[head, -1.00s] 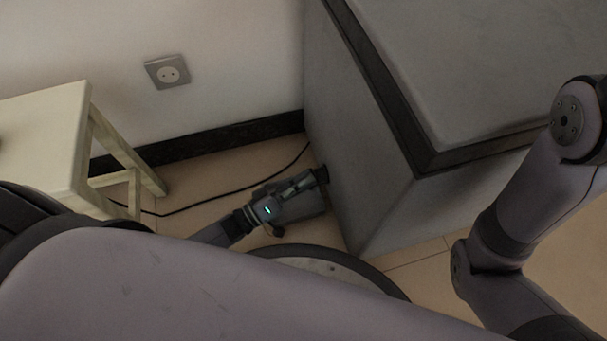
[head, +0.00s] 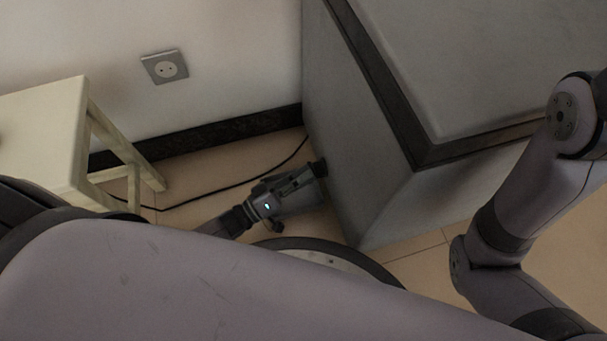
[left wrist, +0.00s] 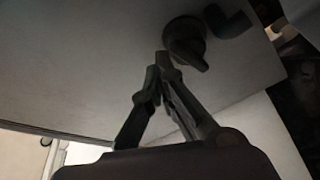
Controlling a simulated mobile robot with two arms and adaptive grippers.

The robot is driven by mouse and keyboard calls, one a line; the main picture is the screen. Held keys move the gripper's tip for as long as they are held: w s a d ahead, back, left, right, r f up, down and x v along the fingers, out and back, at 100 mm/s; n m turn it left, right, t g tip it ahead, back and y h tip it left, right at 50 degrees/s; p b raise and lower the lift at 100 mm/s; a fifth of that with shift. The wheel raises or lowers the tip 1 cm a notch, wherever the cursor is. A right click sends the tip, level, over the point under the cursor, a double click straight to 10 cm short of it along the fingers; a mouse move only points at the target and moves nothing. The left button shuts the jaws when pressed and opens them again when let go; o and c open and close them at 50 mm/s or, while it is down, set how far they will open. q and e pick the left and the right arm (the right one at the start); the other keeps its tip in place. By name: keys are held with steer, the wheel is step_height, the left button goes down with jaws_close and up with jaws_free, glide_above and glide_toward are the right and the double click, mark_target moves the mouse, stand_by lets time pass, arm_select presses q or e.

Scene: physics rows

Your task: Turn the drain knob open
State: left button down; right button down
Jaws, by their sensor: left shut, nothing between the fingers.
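The drain knob (left wrist: 187,43) is a dark round piece with a protruding handle on the grey side wall of the large box-like unit (head: 375,195). It shows in the left wrist view. My left gripper (left wrist: 162,62) is shut and empty, its fingertips beside the knob's lower left. I cannot tell whether they touch it. In the head view the left gripper (head: 312,172) is low by the unit's left face, and the knob cannot be made out clearly there. My right gripper is out of view.
A dark curved pipe (left wrist: 228,22) is beside the knob. A pale stool (head: 75,150) stands at the left, and a black cable (head: 225,187) runs along the floor by the wall. A wall socket (head: 164,67) is above.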

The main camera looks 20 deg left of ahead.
arm_select(q)
steer(key=v, duration=1.2)
steer(key=shift+f, duration=0.1)
